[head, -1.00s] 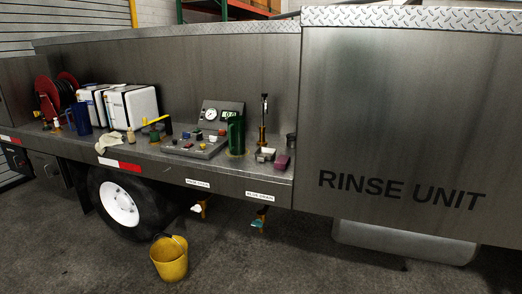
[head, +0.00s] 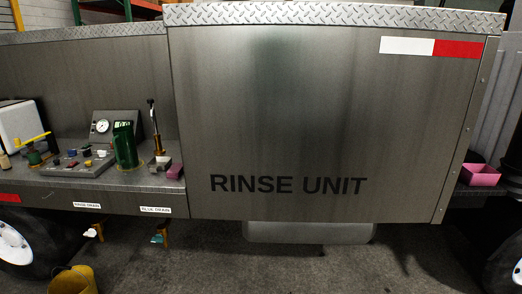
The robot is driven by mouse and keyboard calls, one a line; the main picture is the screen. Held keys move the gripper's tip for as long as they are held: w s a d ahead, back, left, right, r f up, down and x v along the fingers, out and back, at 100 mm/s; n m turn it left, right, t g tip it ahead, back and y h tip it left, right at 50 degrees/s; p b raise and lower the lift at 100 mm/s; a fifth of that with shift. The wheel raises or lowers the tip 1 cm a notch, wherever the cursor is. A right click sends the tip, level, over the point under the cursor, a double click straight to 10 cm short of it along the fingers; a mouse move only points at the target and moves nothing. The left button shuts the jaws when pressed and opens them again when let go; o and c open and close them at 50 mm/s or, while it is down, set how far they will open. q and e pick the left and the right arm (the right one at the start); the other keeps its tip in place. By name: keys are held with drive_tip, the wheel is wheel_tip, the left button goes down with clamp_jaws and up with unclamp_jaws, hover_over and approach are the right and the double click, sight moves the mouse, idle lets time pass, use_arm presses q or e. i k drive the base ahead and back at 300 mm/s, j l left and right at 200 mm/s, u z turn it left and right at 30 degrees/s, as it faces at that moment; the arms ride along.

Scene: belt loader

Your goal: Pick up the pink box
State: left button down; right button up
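A pink open-topped box (head: 479,175) sits on a dark ledge at the far right of the head view, just past the right end of the large metal cabinet. A small darker magenta block (head: 176,171) lies on the left metal shelf, close to the cabinet's left side. Neither of my grippers is in view.
The large metal cabinet marked RINSE UNIT (head: 310,120) fills the middle. A control panel (head: 75,163), a green jug (head: 124,147) and a gauge (head: 102,126) stand on the left shelf. Dark round items (head: 512,172) sit right of the pink box. A yellow bucket (head: 72,281) stands on the floor.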

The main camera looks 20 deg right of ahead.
sight(472, 174)
drive_tip(key=l+z, duration=0.65)
drive_tip(key=l, duration=0.2)
drive_tip(key=l+z, duration=0.85)
drive_tip(key=z, duration=0.15)
drive_tip(key=i+l+u, duration=0.2)
drive_tip(key=u, duration=0.15)
drive_tip(key=i+l+u, duration=0.15)
drive_tip(key=u, duration=0.15)
drive_tip(key=i+l+u, duration=0.1)
drive_tip(key=l, duration=0.2)
drive_tip(key=i+l+u, duration=0.1)
drive_tip(key=l, duration=0.25)
drive_tip(key=i+l+u, duration=0.1)
drive_tip(key=l, duration=0.25)
drive_tip(key=i+l, duration=0.15)
drive_tip(key=l, duration=0.2)
drive_tip(key=i+l, duration=0.1)
drive_tip(key=l, duration=0.25)
drive_tip(key=i+l+u, duration=0.1)
drive_tip(key=l, duration=0.25)
drive_tip(key=i+l, duration=0.15)
drive_tip(key=l, duration=0.25)
drive_tip(key=i+l+u, duration=0.1)
drive_tip(key=l, duration=0.25)
